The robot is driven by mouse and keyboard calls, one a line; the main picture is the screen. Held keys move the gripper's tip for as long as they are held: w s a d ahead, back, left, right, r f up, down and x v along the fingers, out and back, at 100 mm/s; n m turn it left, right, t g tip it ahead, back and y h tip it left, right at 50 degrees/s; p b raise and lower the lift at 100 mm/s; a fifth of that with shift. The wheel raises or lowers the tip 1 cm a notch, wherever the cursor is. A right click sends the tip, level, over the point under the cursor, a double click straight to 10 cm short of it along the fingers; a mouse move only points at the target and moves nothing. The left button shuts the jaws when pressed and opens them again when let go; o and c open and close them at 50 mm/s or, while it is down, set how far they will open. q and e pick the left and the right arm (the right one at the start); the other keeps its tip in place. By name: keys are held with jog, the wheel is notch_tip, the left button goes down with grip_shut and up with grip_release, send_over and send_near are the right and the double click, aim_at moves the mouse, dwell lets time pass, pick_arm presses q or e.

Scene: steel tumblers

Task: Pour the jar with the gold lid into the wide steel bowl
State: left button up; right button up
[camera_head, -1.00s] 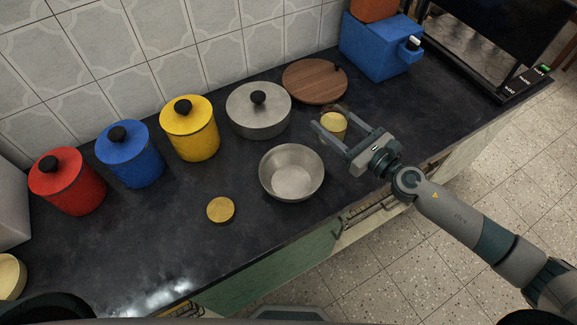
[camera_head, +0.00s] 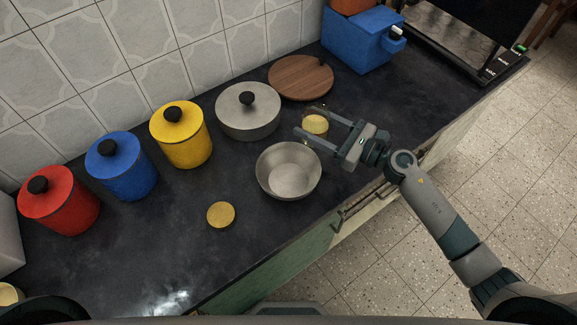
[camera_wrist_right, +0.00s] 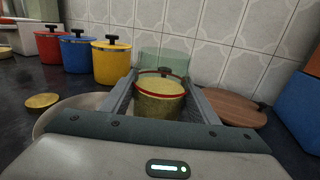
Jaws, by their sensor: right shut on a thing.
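The jar (camera_head: 316,125) is clear glass with yellow contents and an open top. My right gripper (camera_head: 307,120) is shut on it, one finger on each side. In the right wrist view the jar (camera_wrist_right: 158,106) looks upright, its clear upper part above the contents. The gold lid (camera_head: 221,214) lies flat on the counter, apart from the jar. The wide steel bowl (camera_head: 289,171) stands below and left of the jar in the head view and looks empty. The bowl's edge (camera_wrist_right: 62,112) shows left of the gripper in the wrist view. My left gripper is out of view.
A lidded steel pot (camera_head: 249,114) stands just behind the bowl. A round wooden board (camera_head: 300,78) and a blue box (camera_head: 358,42) are farther back. Yellow (camera_head: 183,140), blue (camera_head: 122,170) and red (camera_head: 62,205) canisters line the wall.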

jog(key=shift+s+a+r+n, duration=0.1)
jog(key=shift+a+r+n, duration=0.1)
jog(key=shift+n, duration=0.1)
jog(key=shift+s+a+r+n+p, duration=0.2)
jog(key=shift+s+n+p, duration=0.05)
jog(key=shift+n+p, duration=0.4)
jog(key=shift+s+a+f+n+h, duration=0.15)
jog(key=shift+s+a+n, duration=0.1)
jog(key=shift+n, duration=0.35)
jog(key=shift+s+a+f+n+h, duration=0.15)
jog(key=shift+s+n, duration=0.1)
jog(key=shift+n, duration=0.3)
jog(key=shift+s+a+r+n+p, duration=0.15)
jog(key=shift+n+p, duration=0.15)
jog(key=shift+p, duration=0.05)
jog(key=shift+s+a+r+n+p, duration=0.25)
jog(key=shift+s+n+p, duration=0.1)
jog(key=shift+n+p, duration=0.3)
